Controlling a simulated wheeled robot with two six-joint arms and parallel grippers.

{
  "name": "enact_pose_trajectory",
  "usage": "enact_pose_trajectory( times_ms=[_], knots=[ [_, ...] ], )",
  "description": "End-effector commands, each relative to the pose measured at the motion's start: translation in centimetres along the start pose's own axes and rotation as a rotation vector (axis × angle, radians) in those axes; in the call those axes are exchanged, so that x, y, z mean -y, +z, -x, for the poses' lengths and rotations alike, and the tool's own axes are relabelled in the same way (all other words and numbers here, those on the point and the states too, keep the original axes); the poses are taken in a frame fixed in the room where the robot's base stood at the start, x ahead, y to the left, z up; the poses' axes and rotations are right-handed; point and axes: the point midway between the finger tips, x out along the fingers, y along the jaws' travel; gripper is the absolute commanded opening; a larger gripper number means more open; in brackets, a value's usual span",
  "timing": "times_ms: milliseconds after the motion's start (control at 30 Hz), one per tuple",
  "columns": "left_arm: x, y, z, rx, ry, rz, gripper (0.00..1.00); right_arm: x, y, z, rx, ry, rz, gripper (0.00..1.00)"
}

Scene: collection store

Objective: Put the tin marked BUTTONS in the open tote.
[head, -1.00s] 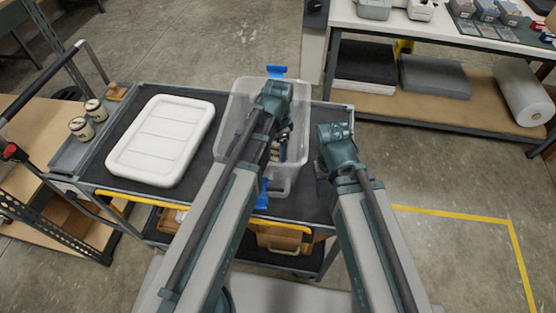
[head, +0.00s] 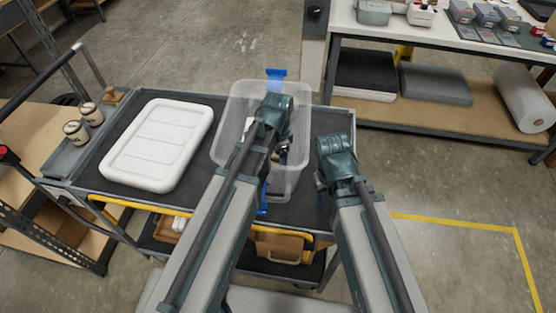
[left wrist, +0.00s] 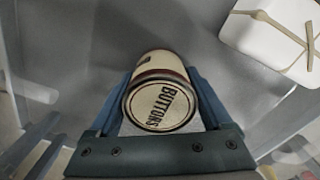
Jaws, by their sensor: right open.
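The tin marked BUTTONS (left wrist: 160,105) is cream with dark bands, its lettered end facing the left wrist camera. My left gripper (left wrist: 163,78) has its blue-grey fingers along both sides of the tin and appears shut on it. The open tote (head: 232,115) is a clear, translucent bin on the cart. My left arm reaches over and into it, hiding much of its inside and the tin in the head view. My right gripper (head: 320,180) is open and apart, just right of the tote, mostly hidden by its own wrist.
A white ribbon-tied box (left wrist: 270,32) lies near the tin. Two jars (head: 76,131) stand on a side tray. Blue clips (head: 275,74) sit at the tote's ends. A workbench (head: 420,40) stands at back right.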

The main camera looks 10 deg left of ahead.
Motion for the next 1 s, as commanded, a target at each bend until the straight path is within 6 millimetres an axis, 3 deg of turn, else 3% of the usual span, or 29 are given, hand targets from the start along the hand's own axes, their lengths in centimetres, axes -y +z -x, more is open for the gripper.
enact_pose_trajectory(
  times_ms=[67, 567, 1000],
  knots=[
    [0.0, 0.0, 0.1, 0.000, 0.000, 0.000, 1.00, 0.0, 0.0, 0.0, 0.000, 0.000, 0.000, 0.50],
    [0.0, 0.0, 1.1, 0.000, 0.000, 0.000, 1.00, -0.1, 0.1, 1.1, 0.000, 0.000, 0.000, 0.50],
    [0.0, 0.0, 7.0, 0.000, 0.000, 0.000, 1.00, -0.7, 0.4, 6.9, 0.000, 0.000, 0.000, 0.50]
  ],
)
